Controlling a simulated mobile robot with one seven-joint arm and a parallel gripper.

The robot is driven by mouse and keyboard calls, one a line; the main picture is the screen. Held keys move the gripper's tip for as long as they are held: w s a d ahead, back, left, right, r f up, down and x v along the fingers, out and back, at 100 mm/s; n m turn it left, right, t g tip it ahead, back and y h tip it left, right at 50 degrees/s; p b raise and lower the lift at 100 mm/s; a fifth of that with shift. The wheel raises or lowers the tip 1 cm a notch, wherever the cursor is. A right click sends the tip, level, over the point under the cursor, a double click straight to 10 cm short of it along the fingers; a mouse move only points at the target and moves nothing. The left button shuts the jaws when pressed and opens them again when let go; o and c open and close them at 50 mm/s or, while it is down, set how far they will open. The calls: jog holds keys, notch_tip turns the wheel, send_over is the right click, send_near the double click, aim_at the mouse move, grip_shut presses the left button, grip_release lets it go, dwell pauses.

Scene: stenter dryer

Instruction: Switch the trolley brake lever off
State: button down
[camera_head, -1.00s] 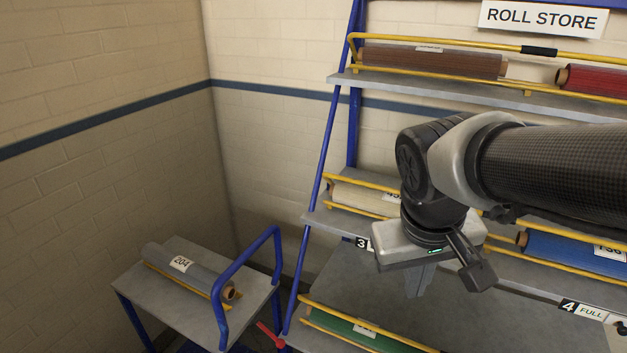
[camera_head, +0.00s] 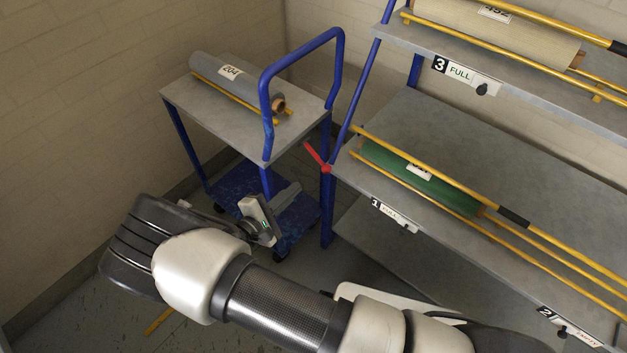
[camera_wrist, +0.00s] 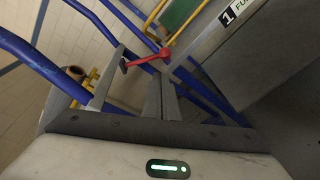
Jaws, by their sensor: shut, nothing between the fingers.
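The red brake lever (camera_head: 316,156) is on the blue frame at the handle end of the trolley (camera_head: 180,92). In the head view it slants up and left from its round red pivot. My gripper (camera_head: 296,187) is below and slightly left of the lever in that view, over the trolley's lower blue deck. In the wrist view the lever (camera_wrist: 147,59) lies just beyond the tips of my gripper (camera_wrist: 163,82), with its dark-ended tip to the left. The fingers are shut and empty. I cannot tell whether they touch the lever.
A grey roll (camera_head: 232,80) marked 204 lies on the trolley's top. The blue push handle (camera_head: 303,47) rises above the lever. The roll rack (camera_head: 405,120) stands close on the right, with a green roll (camera_head: 420,175) on its shelf. Walls close in behind and left.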

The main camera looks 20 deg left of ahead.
aim_at(317, 158)
jog(key=f, duration=0.1)
jog(key=s+a+f+n+y, duration=0.1)
jog(key=a+f+n+t+y, duration=0.1)
jog(key=shift+s+a+f, duration=0.1)
jog(key=shift+s+f, duration=0.2)
jog(key=shift+f, duration=0.1)
jog(key=w+d+b, duration=0.2)
jog(key=w+d, duration=0.3)
jog(key=w, duration=0.5)
jog(key=shift+w+d+r, duration=0.15)
jog(key=shift+r, duration=0.2)
